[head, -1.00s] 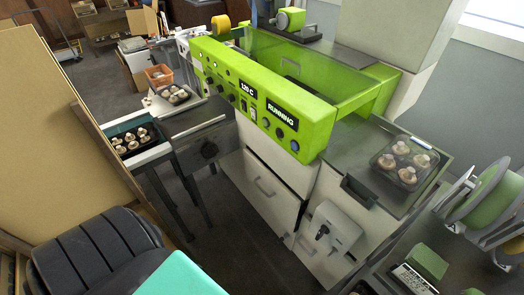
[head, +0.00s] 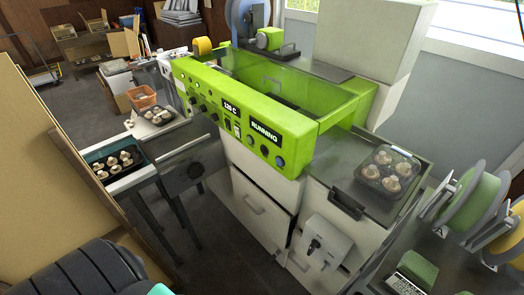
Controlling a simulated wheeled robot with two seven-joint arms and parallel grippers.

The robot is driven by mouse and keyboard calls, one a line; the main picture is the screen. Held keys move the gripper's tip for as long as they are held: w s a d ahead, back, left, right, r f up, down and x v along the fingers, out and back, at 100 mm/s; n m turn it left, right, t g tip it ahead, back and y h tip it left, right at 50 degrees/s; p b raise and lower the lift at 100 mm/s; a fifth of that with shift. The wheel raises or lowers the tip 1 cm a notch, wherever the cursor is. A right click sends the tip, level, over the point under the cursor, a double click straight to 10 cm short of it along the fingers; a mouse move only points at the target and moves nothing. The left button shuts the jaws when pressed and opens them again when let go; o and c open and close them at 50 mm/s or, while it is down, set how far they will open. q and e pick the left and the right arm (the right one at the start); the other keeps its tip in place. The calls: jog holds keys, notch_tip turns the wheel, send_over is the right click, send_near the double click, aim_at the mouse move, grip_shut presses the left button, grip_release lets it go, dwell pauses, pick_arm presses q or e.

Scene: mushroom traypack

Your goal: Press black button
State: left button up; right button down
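The lime-green packing machine (head: 292,122) stands in the middle of the head view. Its front panel carries a row of small dark round controls, among them one left of the display (head: 214,117) and one near the right end (head: 264,150). I cannot tell which of these is the black button. The panel displays read "120 C" (head: 231,108) and "RUNNING" (head: 265,133). Neither of my grippers shows in the view, and nothing is touching the panel.
Another mushroom tray (head: 112,160) is at the left, near a cardboard-coloured board (head: 50,180). An orange basket (head: 142,97) stands behind.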

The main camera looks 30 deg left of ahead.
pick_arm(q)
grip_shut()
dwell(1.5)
